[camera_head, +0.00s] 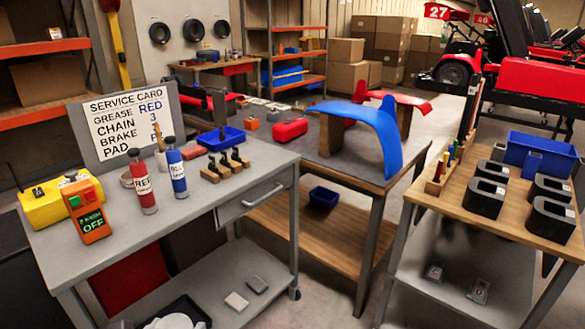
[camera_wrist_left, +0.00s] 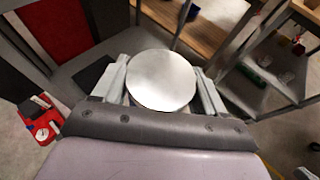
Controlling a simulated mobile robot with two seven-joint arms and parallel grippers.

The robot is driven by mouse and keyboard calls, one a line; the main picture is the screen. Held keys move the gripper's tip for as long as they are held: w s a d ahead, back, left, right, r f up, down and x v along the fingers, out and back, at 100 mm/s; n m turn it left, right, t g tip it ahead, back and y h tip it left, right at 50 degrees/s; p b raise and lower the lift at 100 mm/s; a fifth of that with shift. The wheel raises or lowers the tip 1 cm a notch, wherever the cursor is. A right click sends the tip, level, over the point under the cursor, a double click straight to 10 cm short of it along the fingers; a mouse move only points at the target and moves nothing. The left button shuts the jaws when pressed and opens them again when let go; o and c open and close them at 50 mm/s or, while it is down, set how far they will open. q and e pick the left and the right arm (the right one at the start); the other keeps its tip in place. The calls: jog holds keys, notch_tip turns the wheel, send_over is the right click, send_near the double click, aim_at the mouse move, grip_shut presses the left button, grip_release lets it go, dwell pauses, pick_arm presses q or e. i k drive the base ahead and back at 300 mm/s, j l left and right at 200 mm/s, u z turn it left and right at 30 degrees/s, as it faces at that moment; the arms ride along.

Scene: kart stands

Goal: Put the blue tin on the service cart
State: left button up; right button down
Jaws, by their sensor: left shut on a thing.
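In the left wrist view my left gripper (camera_wrist_left: 162,82) is shut on a round tin (camera_wrist_left: 162,78) with a plain silver top. The tin sits between the two pale fingers; its side and colour are hidden. That cart has a drawer, a caster and a lower shelf. I cannot tell for sure that it is the service cart. My right gripper is not in view.
The cart top holds a service card sign (camera_head: 122,122), a yellow case (camera_head: 52,198), an orange meter (camera_head: 86,209), red (camera_head: 144,182) and blue (camera_head: 177,171) bottles and a blue tray (camera_head: 220,139). Its front middle is bare. A wooden-topped stand (camera_head: 470,222) is at right.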

aim_at(250, 155)
jog(key=i+z, duration=0.35)
jog(key=i, duration=0.6)
